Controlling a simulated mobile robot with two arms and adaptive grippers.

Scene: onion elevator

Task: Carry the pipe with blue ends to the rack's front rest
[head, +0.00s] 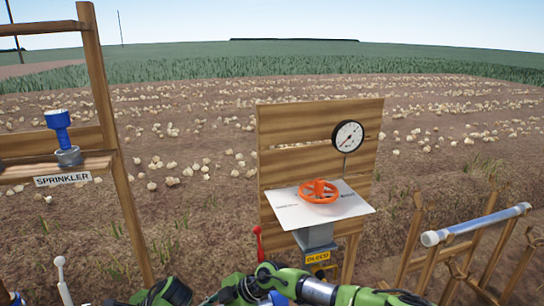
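A pale grey pipe (475,224) lies on the wooden rack (412,240) at the right, slanting up to the right. Its ends look whitish to pale blue; I cannot tell whether it is the pipe with blue ends. A small blue patch (278,298) shows at the bottom edge beside my arm links, and another (15,299) at the bottom left corner. What they belong to is cut off. Green and black links of my arms cross the bottom of the view. The fingers of both grippers are out of sight, so I see nothing held.
A wooden panel (278,120) carries a gauge (347,136), with an orange handwheel (319,191) over a white sheet (290,212) before it. A red lever (258,243) stands nearby. A sprinkler stand (97,90) with a blue-topped fitting (60,127) is left.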

